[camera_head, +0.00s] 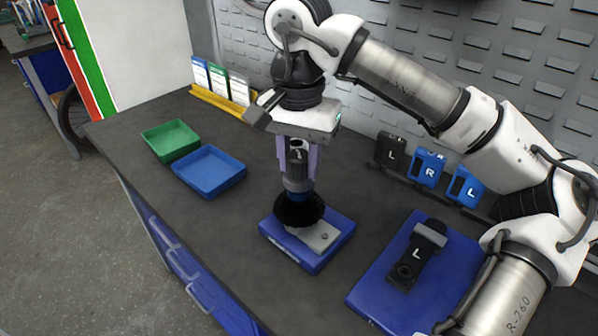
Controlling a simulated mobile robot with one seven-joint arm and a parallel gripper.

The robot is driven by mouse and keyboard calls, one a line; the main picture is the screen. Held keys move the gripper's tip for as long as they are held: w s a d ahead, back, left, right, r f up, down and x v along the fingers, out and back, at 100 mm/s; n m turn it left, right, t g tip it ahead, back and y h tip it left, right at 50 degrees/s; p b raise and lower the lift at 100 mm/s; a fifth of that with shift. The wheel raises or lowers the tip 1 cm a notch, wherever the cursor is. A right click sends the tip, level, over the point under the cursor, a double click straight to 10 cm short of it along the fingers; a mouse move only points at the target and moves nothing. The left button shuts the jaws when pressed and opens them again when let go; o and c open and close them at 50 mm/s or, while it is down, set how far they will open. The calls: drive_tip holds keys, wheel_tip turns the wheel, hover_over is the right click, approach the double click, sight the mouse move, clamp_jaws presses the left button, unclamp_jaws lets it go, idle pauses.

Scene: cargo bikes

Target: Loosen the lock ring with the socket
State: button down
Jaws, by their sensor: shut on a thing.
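My gripper (297,160) points straight down over the small blue block (312,264) in the middle of the bench. Its purple-tinted fingers are shut on the socket (297,184), a grey cylinder with a blue band at its lower end. The socket's lower end meets a black toothed round part (299,211) above the block. A light metal plate (322,237) with a small hole lies on the block. The lock ring is not distinguishable; the socket and black part hide that spot.
A green tray (171,153) and a blue tray (243,176) stand at left. A blue board (365,296) at right bears a black part marked L (412,262). Black and blue marked holders (428,168) stand by the pegboard. Bench between the trays and block is clear.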

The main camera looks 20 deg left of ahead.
drive_tip(key=shift+r, duration=0.1)
drive_tip(key=shift+r+p, duration=1.9)
drive_tip(key=shift+r, duration=0.6)
